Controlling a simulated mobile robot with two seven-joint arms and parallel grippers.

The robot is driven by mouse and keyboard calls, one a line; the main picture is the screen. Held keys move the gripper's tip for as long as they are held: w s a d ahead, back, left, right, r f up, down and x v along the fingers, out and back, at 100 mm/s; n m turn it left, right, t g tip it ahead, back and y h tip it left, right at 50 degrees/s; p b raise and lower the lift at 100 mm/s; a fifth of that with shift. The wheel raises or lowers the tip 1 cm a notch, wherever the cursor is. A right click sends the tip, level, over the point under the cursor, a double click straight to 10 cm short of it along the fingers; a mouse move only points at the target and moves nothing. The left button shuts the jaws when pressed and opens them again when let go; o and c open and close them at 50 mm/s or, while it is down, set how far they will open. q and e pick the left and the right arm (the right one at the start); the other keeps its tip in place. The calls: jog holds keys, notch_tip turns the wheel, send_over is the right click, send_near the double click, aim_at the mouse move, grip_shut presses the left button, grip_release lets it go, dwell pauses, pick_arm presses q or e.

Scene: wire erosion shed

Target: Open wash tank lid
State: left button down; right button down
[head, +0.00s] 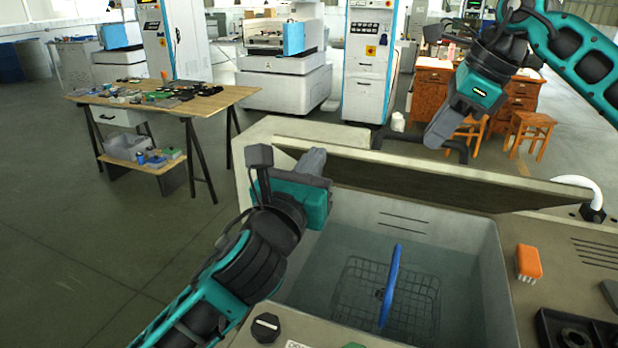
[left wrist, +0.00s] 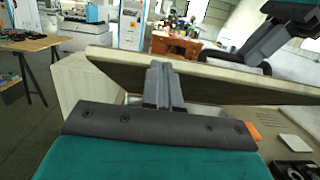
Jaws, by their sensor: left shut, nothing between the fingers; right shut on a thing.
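The wash tank lid (head: 400,182) stands raised and tilted at the tank's far side, with its underside towards me. The open wash tank (head: 465,252) shows its inside below. My right gripper (head: 434,143) is shut on the black lid handle (head: 394,138) on the lid's far side. My left gripper (head: 316,158) is shut and empty, close to the lid's underside near its left end. In the left wrist view its fingers (left wrist: 164,72) overlap the lid (left wrist: 230,83); whether they touch it I cannot tell.
A wire basket (head: 350,290) with a blue handle (head: 390,285) sits in the tank. A work table (head: 220,97) with small parts stands at left; floor between is clear.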

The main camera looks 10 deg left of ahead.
pick_arm(q)
jog(key=shift+w+a+r, duration=0.15)
jog(key=shift+w+r, duration=0.05)
pick_arm(e)
jog(key=shift+s+a+f+g, duration=0.1)
jog(key=shift+s+f+g, duration=0.2)
jog(key=shift+f, duration=0.55)
jog(key=c, duration=1.4)
grip_release()
jog(key=shift+c, duration=0.2)
jog(key=shift+o, duration=0.7)
jog(key=shift+w+f, duration=0.1)
jog(key=shift+w, duration=0.05)
jog(key=shift+o, duration=1)
pick_arm(q)
jog(key=v, duration=1.2)
jog(key=shift+s+f, duration=0.2)
jog(key=shift+s, duration=0.15)
pick_arm(e)
jog(key=v, duration=1.2)
jog(key=shift+r, duration=0.3)
